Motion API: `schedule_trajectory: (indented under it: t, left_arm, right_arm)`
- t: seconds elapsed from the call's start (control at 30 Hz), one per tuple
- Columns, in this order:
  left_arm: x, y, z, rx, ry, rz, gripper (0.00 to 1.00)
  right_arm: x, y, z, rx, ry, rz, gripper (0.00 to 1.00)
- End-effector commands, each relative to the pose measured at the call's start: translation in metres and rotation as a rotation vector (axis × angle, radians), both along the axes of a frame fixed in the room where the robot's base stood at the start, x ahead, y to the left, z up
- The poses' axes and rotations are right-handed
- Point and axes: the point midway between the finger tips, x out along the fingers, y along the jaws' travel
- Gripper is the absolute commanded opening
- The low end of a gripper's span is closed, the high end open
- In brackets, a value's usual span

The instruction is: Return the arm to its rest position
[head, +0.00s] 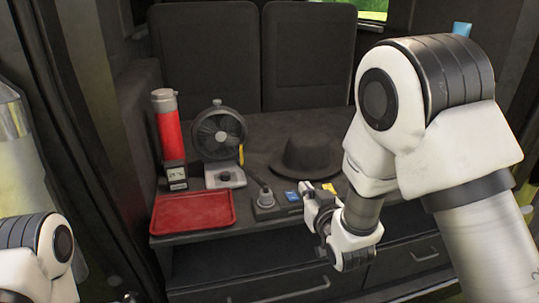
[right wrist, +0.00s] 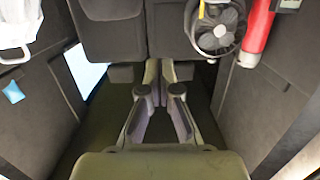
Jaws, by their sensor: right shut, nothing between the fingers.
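My right arm reaches in from the right side of the head view, bent at a large white and black joint. My right gripper (head: 318,205) is in front of the shelf edge, to the right of the power strip. Its fingers are partly hidden by its own wrist. In the right wrist view the two fingers (right wrist: 158,76) are shut close together with nothing held between them. Part of my left arm shows at the lower left of the head view; its gripper cannot be made out.
The dark shelf (head: 265,140) holds a red tray (head: 192,212), a red bottle (head: 170,127), a fan (head: 218,131), a black hat (head: 307,157) and a power strip (head: 264,207). Drawers (head: 405,262) lie below. Dark seats (head: 309,57) stand behind.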

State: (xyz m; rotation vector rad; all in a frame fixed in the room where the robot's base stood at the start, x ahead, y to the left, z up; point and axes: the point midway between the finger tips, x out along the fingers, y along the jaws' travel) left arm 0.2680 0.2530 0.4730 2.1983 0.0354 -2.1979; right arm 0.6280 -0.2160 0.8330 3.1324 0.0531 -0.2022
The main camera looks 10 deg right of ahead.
Motion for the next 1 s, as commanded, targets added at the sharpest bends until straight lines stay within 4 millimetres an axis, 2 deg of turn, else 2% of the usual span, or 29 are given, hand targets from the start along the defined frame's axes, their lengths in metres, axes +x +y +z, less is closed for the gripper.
schedule_trajectory:
  t: [0.07, 0.13, 0.17, 0.27, 0.3, 0.37, 0.4, 0.5, 0.6, 0.73, 0.87, 0.9, 0.93, 1.0]
  left_arm:
    - [0.0, 0.0, 0.0, 0.0, 0.0, 0.0, 0.0]
    - [0.0, 0.0, 0.0, 0.0, 0.0, 0.0, 0.0]
    - [0.0, 0.0, 0.0, 0.0, 0.0, 0.0, 0.0]
    - [0.0, 0.0, 0.0, 0.0, 0.0, 0.0, 0.0]
    - [0.0, 0.0, 0.0, 0.0, 0.0, 0.0, 0.0]
    - [0.0, 0.0, 0.0, 0.0, 0.0, 0.0, 0.0]
    - [0.0, 0.0, 0.0, 0.0, 0.0, 0.0, 0.0]
    - [0.0, 0.0, 0.0, 0.0, 0.0, 0.0, 0.0]
    - [0.0, 0.0, 0.0, 0.0, 0.0, 0.0, 0.0]
    - [0.0, 0.0, 0.0, 0.0, 0.0, 0.0, 0.0]
    - [0.0, 0.0, 0.0, 0.0, 0.0, 0.0, 0.0]
    - [0.0, 0.0, 0.006, 0.0, 0.0, 0.0, 0.0]
    - [-0.001, 0.0, 0.028, 0.0, 0.002, 0.0, 0.0]
    - [0.0, 0.0, 0.052, 0.0, 0.0, 0.0, 0.0]
  right_arm:
    - [-0.002, 0.0, -0.014, 0.0, 0.024, 0.0, 0.0]
    - [-0.007, -0.003, -0.043, 0.007, 0.076, -0.006, 0.0]
    - [-0.011, -0.005, -0.06, 0.01, 0.11, -0.01, 0.0]
    - [-0.039, -0.014, -0.135, 0.027, 0.263, -0.033, 0.0]
    - [-0.057, -0.018, -0.167, 0.032, 0.343, -0.042, 0.0]
    - [-0.087, -0.024, -0.212, 0.038, 0.472, -0.057, 0.0]
    - [-0.11, -0.027, -0.24, 0.039, 0.559, -0.065, 0.0]
    - [-0.168, -0.034, -0.294, 0.041, 0.765, -0.082, 0.0]
    - [-0.223, -0.038, -0.33, 0.041, 0.946, -0.093, 0.0]
    - [-0.29, -0.04, -0.357, 0.037, 1.163, -0.096, 0.0]
    - [-0.353, -0.038, -0.36, 0.02, 1.402, -0.068, 0.0]
    - [-0.365, -0.037, -0.354, 0.007, 1.464, -0.051, 0.0]
    - [-0.362, -0.037, -0.331, 0.009, 1.452, -0.053, 0.0]
    - [-0.361, -0.037, -0.308, 0.01, 1.447, -0.054, 0.0]
